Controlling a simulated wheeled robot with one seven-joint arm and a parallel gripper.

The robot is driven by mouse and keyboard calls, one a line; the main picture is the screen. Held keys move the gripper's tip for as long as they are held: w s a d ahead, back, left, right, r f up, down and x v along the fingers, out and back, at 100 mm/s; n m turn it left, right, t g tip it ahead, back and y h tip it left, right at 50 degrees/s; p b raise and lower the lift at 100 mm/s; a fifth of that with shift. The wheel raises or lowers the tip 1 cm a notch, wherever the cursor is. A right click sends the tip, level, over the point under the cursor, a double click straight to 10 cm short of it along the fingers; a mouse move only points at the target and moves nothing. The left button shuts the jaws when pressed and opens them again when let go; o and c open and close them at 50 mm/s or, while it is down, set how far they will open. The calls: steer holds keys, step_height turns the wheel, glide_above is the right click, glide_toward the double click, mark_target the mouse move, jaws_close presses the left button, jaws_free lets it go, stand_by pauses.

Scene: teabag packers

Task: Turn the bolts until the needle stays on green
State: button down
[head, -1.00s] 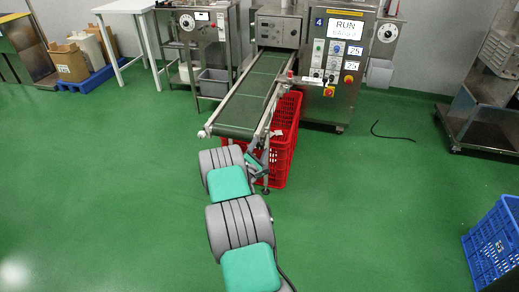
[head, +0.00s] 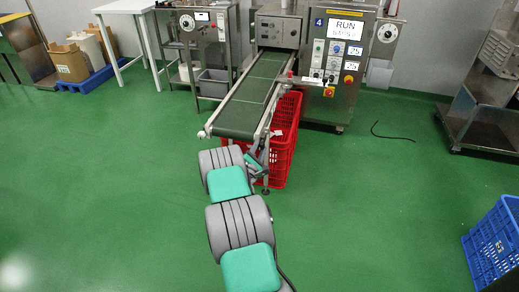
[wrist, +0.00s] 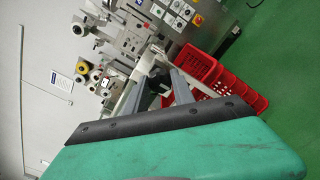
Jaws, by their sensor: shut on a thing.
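My gripper (wrist: 166,88) is low at the near end of a green conveyor belt (head: 255,92), by its right side frame. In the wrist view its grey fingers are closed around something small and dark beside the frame. This looks like a bolt, but its shape is mostly hidden. In the head view my arm covers much of the gripper. Needle positions and any green zone are too small to read.
A red crate (head: 286,150) stands under the belt, close to my gripper. A blue crate (head: 495,240) is at the lower right. A black cable (head: 388,133) lies on the floor. The green floor at left is open.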

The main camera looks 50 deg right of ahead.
steer(key=shift+f+m+b, duration=0.1)
steer(key=shift+m+b, duration=0.3)
steer(key=shift+b, duration=0.1)
steer(key=m+b, duration=0.2)
steer(key=shift+f+m, duration=0.15)
steer(key=shift+m, duration=0.25)
steer(key=m+b, duration=0.9)
steer(key=m, duration=0.1)
steer(key=m+b, duration=0.4)
steer(key=c, duration=1.1)
jaws_free()
steer(key=shift+o, duration=0.2)
